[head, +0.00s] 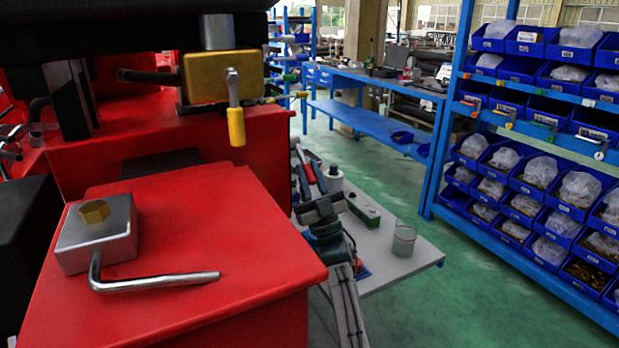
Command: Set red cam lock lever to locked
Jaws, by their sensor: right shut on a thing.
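A narrow red handle (318,177), which looks like the red lever, shows beside the right side of the red machine body. My right gripper (319,207) is at its lower end and is shut on it. The fingers hide the contact, and whether the lever is locked cannot be told. A yellow lever (236,126) hangs down from a yellow block (216,77) on the machine, apart from my gripper. My left gripper is not in view.
A red ledge (190,235) in front carries a metal block (97,236) and a bent metal rod (160,283). A grey table (385,262) right of it holds a clear cup (404,240) and a green box (363,207). Green floor lies open before blue bin shelves (432,170).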

